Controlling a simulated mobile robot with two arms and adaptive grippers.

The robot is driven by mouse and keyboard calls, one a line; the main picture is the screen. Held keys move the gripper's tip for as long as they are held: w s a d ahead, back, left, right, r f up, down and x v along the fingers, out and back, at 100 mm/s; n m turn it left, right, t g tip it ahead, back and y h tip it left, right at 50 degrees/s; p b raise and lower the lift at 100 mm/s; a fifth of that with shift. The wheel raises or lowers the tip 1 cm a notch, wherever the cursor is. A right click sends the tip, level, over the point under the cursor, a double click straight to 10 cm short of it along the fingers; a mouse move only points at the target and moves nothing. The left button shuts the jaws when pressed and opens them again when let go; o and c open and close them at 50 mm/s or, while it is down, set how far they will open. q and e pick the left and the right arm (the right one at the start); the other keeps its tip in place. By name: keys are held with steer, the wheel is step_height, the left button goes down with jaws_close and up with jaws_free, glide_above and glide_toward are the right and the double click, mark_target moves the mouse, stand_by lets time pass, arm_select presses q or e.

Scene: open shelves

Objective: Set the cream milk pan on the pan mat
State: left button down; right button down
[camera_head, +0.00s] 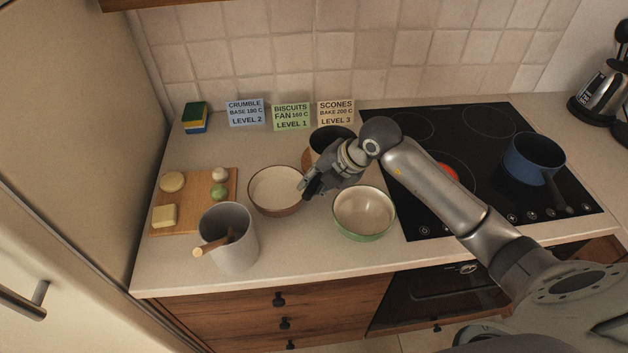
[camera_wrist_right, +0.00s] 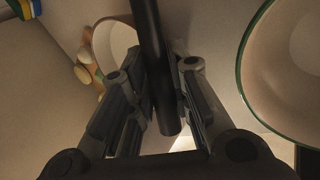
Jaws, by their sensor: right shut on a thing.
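The milk pan (camera_head: 331,138) has a dark inside and a pale outer wall. It is at the back of the counter, left of the hob, partly hidden by my right arm. My right gripper (camera_head: 310,188) is in front of it, shut on its black handle, which runs between the fingers in the right wrist view (camera_wrist_right: 150,45). A small orange-brown edge, likely the pan mat (camera_head: 306,158), shows at the pan's lower left. Most of it is hidden, and I cannot tell whether the pan touches it. My left gripper is not in view.
A brown-rimmed bowl (camera_head: 275,207) and a green-rimmed bowl (camera_head: 364,230) stand close to the gripper. A grey utensil pot (camera_head: 240,250) and a wooden board (camera_head: 203,226) are left. A blue pan (camera_head: 533,158) stands on the hob (camera_head: 470,122), where one ring glows red. Recipe cards (camera_head: 291,116) line the back.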

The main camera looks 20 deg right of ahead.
steer(key=shift+f, duration=0.1)
steer(key=c, duration=1.3)
jaws_free()
steer(key=shift+c, duration=0.2)
steer(key=b+v, duration=0.2)
steer(key=v, duration=1)
